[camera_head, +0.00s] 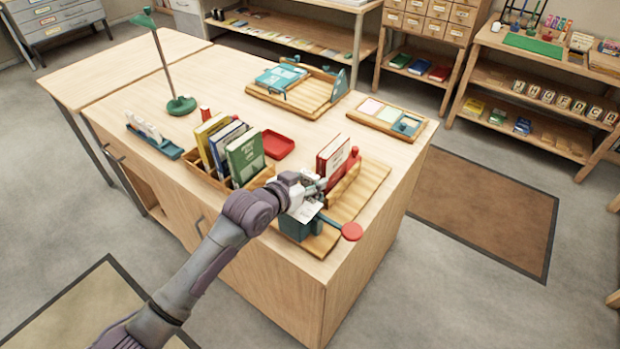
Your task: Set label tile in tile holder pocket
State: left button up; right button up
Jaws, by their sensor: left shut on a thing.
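My left gripper (309,187) is over the front right part of the wooden desk. It is shut on a small pale piece that looks like the label tile (307,211); the fingers partly hide it. Just below is a teal block (294,229), which looks like the tile holder, on a slatted wooden stand (352,203). The tile is at the block's top; I cannot tell whether it is inside a pocket or only above it. A flat red disc (352,231) on a teal arm sticks out to the right of the block. My right gripper is out of view.
Red books (333,156) stand behind the gripper on the stand. A wooden rack (205,175) of upright books is to the left, with a red tray (277,144) beside it.

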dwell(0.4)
pick_arm(q)
jog(key=o, duration=1.2)
jog(key=v, duration=1.2)
